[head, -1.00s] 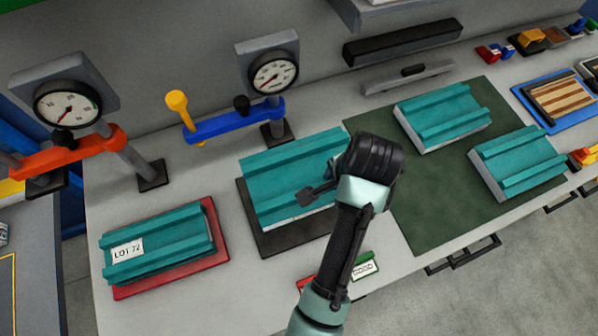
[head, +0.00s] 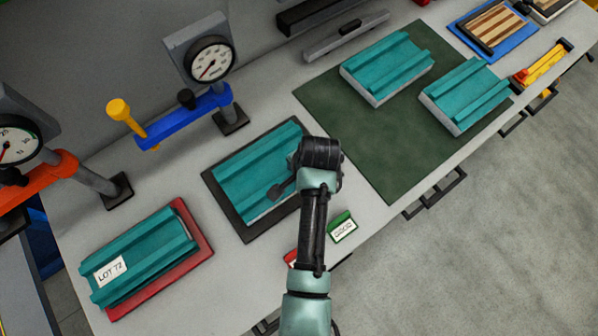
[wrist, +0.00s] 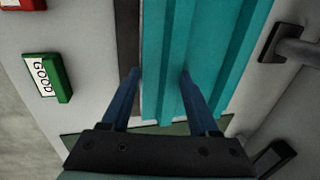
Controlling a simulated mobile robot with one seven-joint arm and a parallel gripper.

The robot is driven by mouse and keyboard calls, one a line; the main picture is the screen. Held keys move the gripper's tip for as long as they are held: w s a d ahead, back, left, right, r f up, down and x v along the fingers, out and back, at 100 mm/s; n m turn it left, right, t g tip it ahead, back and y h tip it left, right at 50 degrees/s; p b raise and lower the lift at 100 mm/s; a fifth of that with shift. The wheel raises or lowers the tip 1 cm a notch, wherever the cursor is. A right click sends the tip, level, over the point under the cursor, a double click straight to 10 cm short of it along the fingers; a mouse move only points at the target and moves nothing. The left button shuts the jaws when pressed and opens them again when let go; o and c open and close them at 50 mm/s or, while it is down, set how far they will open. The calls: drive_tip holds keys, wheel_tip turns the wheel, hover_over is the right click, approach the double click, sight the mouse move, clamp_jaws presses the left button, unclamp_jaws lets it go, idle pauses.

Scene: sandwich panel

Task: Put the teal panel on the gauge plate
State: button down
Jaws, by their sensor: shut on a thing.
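A teal ribbed panel (head: 250,168) with a pale edge lies over a dark plate (head: 240,232) in front of the blue-armed gauge. The plate's dark border shows around much of the panel; whether the panel rests fully on it I cannot tell. My gripper (head: 283,189) is at the panel's right front part. In the wrist view, the two blue fingers of my gripper (wrist: 159,74) are shut on the panel (wrist: 165,45), with the dark plate (wrist: 128,35) beside the left finger. My wrist hides the panel's right end in the head view.
A LOT 72 panel (head: 140,250) lies on a red plate (head: 200,235) at left. Two teal panels (head: 388,66) (head: 465,95) lie on a green mat (head: 385,155). The blue-armed gauge (head: 210,60) stands behind. A green GOOD block (head: 342,227) sits near the front edge.

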drive_tip(key=shift+c, duration=0.7)
unclamp_jaws()
drive_tip(key=shift+f, duration=0.1)
drive_tip(key=v, duration=1.2)
drive_tip(key=w+r+n+t+h, duration=0.1)
drive_tip(key=w+r+n+t, duration=0.2)
drive_tip(key=w+r+t, duration=0.75)
drive_tip(key=w+r+n+t, duration=0.1)
drive_tip(key=w+r, duration=0.1)
drive_tip(key=r, duration=0.9)
drive_tip(key=w+r+n+t, duration=0.2)
drive_tip(key=r, duration=1)
drive_tip(key=s+r+n+t, duration=0.1)
drive_tip(key=s+r+t, duration=0.2)
drive_tip(key=r, duration=0.6)
drive_tip(key=s+a+r+n+t, duration=0.1)
drive_tip(key=s+r+t, duration=0.3)
drive_tip(key=r, duration=0.6)
drive_tip(key=s+r+n+t, duration=0.2)
drive_tip(key=s+r+t, duration=0.2)
drive_tip(key=r, duration=0.5)
drive_tip(key=s, duration=0.2)
drive_tip(key=shift+s+a+r+n+h, duration=0.2)
drive_tip(key=shift+s+a+n+h, duration=0.1)
drive_tip(key=shift+s+n, duration=0.1)
